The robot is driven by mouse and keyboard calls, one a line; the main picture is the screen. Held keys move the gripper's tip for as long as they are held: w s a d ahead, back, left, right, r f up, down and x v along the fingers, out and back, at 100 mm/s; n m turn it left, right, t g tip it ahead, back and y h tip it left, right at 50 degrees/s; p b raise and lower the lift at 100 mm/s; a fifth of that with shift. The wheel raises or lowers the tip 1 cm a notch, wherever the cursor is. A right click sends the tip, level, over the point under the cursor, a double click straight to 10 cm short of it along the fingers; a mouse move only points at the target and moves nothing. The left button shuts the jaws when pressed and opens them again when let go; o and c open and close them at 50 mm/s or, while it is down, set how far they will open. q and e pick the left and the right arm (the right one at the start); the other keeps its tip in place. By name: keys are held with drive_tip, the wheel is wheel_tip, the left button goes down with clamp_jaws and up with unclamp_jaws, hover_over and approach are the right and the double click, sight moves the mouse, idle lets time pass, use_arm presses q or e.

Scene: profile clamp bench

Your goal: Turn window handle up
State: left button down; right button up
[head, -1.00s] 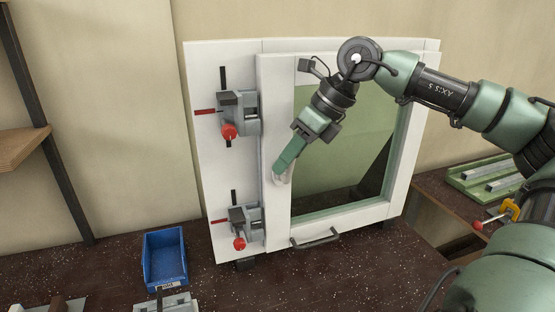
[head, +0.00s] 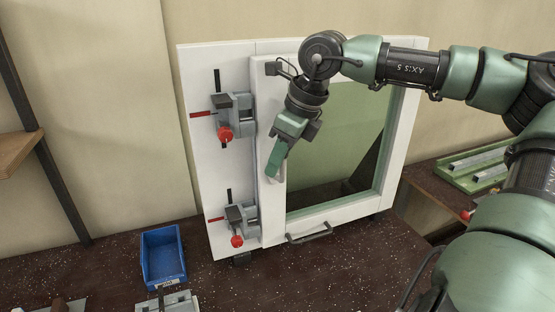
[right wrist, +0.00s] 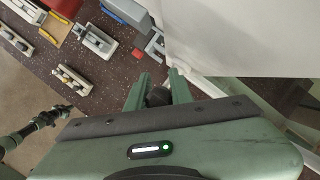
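A white window in a frame (head: 330,213) stands upright on the bench, its sash closed against the frame. The pale window handle (head: 280,180) is on the left side of the sash, mostly hidden behind my right gripper. My right gripper (head: 273,170) is at the handle, coming from above with its fingers pointing down. In the right wrist view its two fingers (right wrist: 157,90) stand apart with a dark part between them; I cannot tell whether they touch the handle. In that view, what seems to be my left arm shows at the lower left; its fingers are not discernible.
Two clamps, upper (head: 232,117) and lower (head: 240,222), with red knobs sit left of the sash. A blue bin (head: 163,257) stands front left. A green tray with metal profiles (head: 475,168) lies at right.

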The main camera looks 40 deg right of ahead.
drive_tip(key=o, duration=0.4)
drive_tip(key=b+v, duration=0.1)
drive_tip(key=v, duration=0.6)
drive_tip(key=shift+r, duration=0.35)
drive_tip(key=shift+s+f, duration=0.1)
drive_tip(key=shift+s, duration=0.05)
